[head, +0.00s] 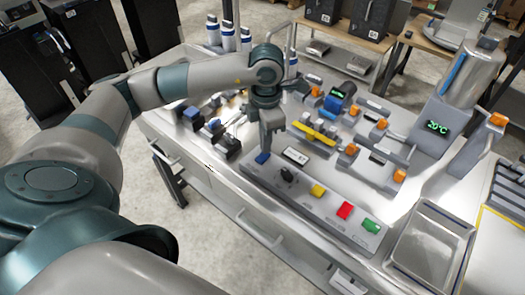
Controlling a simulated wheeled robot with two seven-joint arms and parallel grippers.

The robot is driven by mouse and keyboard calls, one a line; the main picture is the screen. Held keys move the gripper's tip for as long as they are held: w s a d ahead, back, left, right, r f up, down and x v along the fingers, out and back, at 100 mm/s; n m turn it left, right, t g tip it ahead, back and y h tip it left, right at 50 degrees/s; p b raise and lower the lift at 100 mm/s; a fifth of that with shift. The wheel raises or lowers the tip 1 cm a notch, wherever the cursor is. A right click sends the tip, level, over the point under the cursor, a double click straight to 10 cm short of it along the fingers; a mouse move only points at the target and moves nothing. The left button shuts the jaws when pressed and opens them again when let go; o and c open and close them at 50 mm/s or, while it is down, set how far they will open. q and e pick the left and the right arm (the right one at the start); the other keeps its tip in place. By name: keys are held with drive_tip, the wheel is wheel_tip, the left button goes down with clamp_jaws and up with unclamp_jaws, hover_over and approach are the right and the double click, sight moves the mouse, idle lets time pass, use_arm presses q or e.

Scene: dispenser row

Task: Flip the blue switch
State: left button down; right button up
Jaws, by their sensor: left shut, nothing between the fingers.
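The blue switch (262,158) sits at the left end of a long grey control panel along the front of the metal counter. My left gripper (266,147) points down right at it, with its fingertips just above or at the switch. I cannot tell whether they touch it. The fingers are together and hold nothing. The fingers are close to the switch's far side, and its exact tilt is too small to tell. My right gripper is out of view.
The panel also bears a black knob (287,174), a yellow button (317,190), a red button (344,210) and a green button (370,225). Orange-topped dispensers stand behind it. A dispenser with a green display (437,127) and an empty metal tray (428,246) are at the right.

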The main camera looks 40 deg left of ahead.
use_arm(q)
drive_tip(key=shift+f+b, duration=0.8)
idle(0.7)
drive_tip(key=shift+r, duration=0.1)
drive_tip(key=shift+r+p, duration=0.4)
drive_tip(key=shift+r, duration=0.25)
drive_tip(key=shift+r+p, duration=1.15)
drive_tip(key=shift+r, duration=1.7)
